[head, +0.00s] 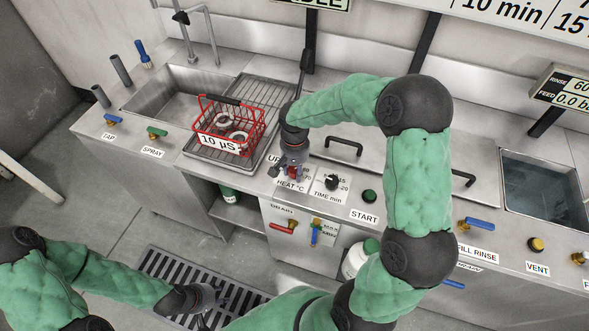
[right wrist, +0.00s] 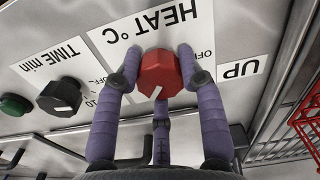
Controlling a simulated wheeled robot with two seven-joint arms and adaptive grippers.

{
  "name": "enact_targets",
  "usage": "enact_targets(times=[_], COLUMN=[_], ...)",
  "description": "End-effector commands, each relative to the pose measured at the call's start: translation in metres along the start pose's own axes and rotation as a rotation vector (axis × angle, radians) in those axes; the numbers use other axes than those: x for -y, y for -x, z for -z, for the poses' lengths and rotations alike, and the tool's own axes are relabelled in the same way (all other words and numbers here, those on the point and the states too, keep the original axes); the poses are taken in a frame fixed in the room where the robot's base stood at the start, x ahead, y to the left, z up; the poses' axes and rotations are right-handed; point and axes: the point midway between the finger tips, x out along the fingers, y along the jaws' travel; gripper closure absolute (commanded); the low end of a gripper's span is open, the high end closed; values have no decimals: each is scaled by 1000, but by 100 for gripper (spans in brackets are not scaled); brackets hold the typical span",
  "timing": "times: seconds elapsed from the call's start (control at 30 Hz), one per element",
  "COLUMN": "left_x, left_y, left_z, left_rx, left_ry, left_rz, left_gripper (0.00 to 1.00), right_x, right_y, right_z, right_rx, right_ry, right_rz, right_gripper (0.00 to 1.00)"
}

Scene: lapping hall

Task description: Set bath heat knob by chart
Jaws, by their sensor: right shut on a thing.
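The red bath heat knob (right wrist: 160,72) sits on the white HEAT °C label (right wrist: 112,42). In the right wrist view its white pointer line slants to the lower left, and most of the scale is hidden. My right gripper (head: 291,168) has its purple fingers around the knob, shut on it; in the head view it mostly covers the knob. My left gripper (head: 207,306) hangs low over the floor grate, away from the panel, and its finger opening is unclear. A wall chart (head: 515,18) at the top right shows only "10 min" and part of "15".
The black TIME knob (head: 332,182) and green START button (head: 369,196) are just right of the heat knob. A red basket (head: 231,124) tagged "10 µS" stands on the rack behind left. Red (head: 283,228) and blue (head: 315,233) valve handles are below.

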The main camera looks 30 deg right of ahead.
Motion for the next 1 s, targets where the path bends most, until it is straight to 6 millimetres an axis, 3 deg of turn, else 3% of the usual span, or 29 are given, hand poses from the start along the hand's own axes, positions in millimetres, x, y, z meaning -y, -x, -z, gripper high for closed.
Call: enact_targets(times=[0.1,0.13,0.2,0.67,1.0], left_x=[0,0,0,0,0], left_y=[0,0,0,0,0], left_z=[0,0,0,0,0], left_rx=[0,0,0,0,0], left_ry=[0,0,0,0,0], left_rz=[0,0,0,0,0], left_gripper=[60,60,60,60,60], right_x=[0,0,0,0,1], right_y=[0,0,0,8,69], right_z=[0,0,0,1,1], right_rx=[-1,-1,-1,-2,-5], right_ry=[0,0,0,0,1], right_rz=[1,1,1,0,3], right_gripper=[93,58,38,37,37])
